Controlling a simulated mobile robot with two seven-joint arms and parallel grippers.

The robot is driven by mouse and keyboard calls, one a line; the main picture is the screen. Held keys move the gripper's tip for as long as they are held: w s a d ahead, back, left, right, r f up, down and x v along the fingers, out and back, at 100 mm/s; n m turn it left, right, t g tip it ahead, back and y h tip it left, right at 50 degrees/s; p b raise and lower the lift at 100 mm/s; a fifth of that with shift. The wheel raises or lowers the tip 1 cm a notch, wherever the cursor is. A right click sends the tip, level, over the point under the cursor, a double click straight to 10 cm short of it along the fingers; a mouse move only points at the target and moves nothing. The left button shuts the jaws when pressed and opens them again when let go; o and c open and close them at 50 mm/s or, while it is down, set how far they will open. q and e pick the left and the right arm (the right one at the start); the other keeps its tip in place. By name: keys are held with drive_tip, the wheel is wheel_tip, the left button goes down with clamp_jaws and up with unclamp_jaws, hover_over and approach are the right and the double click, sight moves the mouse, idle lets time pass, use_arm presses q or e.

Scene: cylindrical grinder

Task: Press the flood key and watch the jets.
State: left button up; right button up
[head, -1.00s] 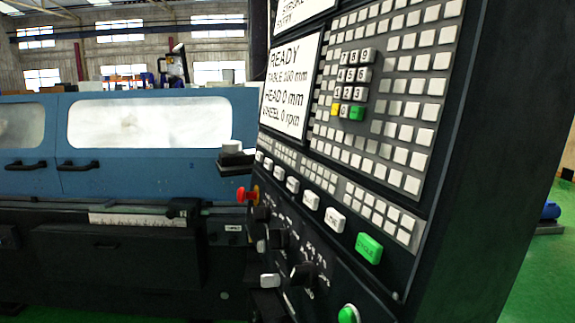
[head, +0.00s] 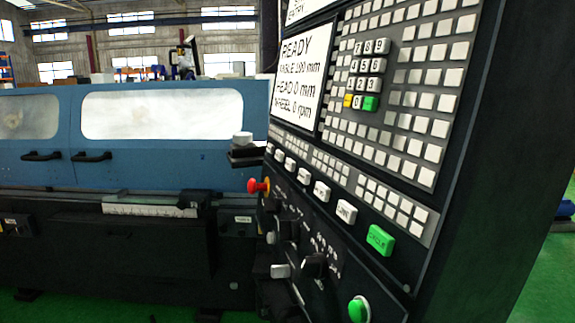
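The control panel (head: 440,205) of the grinder fills the right half of the head view, seen at a steep angle. A row of white keys (head: 321,191) runs along its lower part and ends at a green key (head: 380,240). The key labels are too small or slanted to read surely, so I cannot tell which is the flood key. The screen (head: 299,78) shows READY, head 0 mm and wheel 0 rpm. No jets show; the bright windows (head: 160,112) of the blue machine hide the inside. Neither of my grippers is in view.
A red knob (head: 258,186) sticks out left of the panel. Black rotary knobs (head: 314,264) and a round green button (head: 358,309) sit below the keys. The blue machine body (head: 150,165) stands behind. Green floor (head: 75,308) shows at the lower left.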

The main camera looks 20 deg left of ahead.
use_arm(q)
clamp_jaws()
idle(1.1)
